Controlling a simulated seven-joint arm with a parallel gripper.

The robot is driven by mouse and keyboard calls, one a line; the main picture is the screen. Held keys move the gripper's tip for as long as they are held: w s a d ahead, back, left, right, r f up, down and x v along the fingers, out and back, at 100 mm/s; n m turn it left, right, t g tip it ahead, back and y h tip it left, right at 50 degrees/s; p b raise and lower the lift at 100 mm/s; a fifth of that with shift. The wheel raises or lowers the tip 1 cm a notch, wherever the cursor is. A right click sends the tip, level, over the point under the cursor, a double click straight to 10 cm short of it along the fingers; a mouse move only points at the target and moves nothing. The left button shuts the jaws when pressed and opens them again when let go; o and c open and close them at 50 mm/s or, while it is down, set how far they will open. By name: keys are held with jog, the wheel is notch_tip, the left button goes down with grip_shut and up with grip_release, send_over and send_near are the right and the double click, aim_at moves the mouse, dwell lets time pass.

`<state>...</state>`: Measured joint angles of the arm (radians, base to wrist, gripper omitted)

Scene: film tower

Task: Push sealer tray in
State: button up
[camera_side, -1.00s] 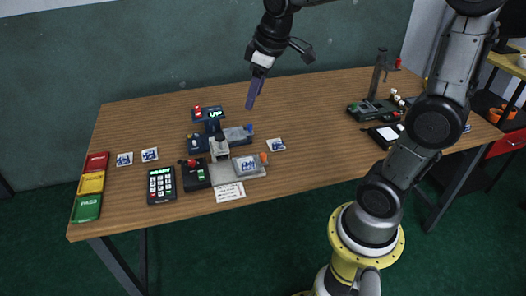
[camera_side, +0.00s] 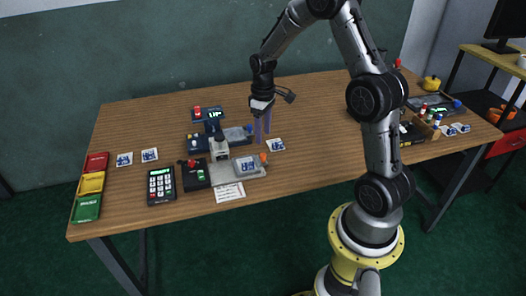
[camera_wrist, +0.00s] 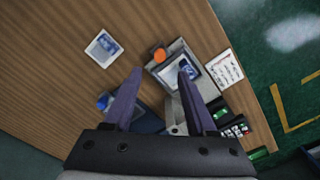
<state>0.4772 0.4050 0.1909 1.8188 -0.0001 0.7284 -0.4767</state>
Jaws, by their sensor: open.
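The sealer tray (camera_side: 262,172) is a light grey slide at the front right of the small press (camera_side: 219,148). It carries a blue-and-white film card (camera_side: 247,164) and has an orange knob (camera_side: 264,157) at its right end. The tray sticks out to the right of the press. In the wrist view the tray (camera_wrist: 160,73) lies beyond the fingertips, with its orange knob (camera_wrist: 159,54) showing between and above them. My gripper (camera_side: 262,140) is open and empty, pointing down behind and above the knob, apart from the tray as far as I can tell.
A second slide with a blue knob (camera_side: 249,128) sits behind the tray, close to my fingers. A loose card (camera_side: 276,145) lies to the right. A keypad (camera_side: 161,184), a control box (camera_side: 195,174) and a paper note (camera_side: 229,192) stand left and in front. Table at right centre is clear.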

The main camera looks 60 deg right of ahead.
aim_at(263, 154)
notch_tip(263, 154, down, 8)
jog(key=shift+f, duration=0.15)
dwell(0.3)
grip_shut()
dwell(1.3)
